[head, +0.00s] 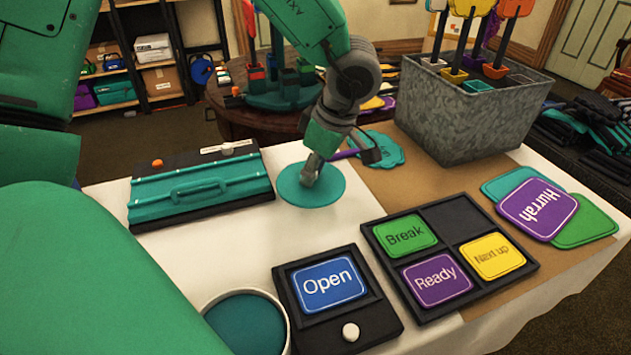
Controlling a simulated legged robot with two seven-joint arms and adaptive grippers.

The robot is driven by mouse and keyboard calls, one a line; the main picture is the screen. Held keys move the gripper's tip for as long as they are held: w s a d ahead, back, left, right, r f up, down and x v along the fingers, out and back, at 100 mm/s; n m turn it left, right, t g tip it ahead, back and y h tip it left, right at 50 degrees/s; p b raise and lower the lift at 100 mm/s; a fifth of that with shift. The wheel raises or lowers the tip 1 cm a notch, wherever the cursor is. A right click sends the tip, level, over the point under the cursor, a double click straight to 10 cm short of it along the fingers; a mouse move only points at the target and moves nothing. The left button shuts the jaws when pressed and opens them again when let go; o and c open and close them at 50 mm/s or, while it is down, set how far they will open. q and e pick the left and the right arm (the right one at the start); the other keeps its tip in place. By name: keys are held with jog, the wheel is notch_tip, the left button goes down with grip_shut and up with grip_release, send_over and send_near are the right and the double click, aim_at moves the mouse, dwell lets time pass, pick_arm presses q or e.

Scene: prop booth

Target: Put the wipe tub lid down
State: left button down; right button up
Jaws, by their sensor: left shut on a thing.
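The wipe tub lid (332,190) is a flat teal disc near the middle of the head view, over the white tablecloth. My left gripper (311,170) comes down on it from above and is shut on it near its centre. The lid looks level, and I cannot tell whether it touches the cloth or hangs just above it. A round tub (246,325) with a white rim and a teal inside stands at the front edge, partly cut off by the frame. My right gripper is not in view.
A teal case (200,188) lies left of the lid. A blue "Open" sign (330,286) and a black sign tray (448,312) are in front. A grey metal planter (450,120) stands behind right. Loose signs (538,209) lie at right. White cloth around the lid is clear.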

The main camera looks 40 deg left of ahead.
aim_at(317, 183)
pick_arm(q)
notch_tip(317, 183, down, 6)
jog(key=shift+r+b, duration=0.25)
jog(key=shift+b, duration=0.8)
jog(key=shift+r, duration=0.15)
jog(key=c, duration=1.4)
grip_release()
jog(key=shift+o, duration=0.2)
jog(key=p+v, duration=0.4)
jog(key=v, duration=0.8)
jog(key=shift+w+d+p, duration=0.1)
jog(key=shift+p, duration=0.2)
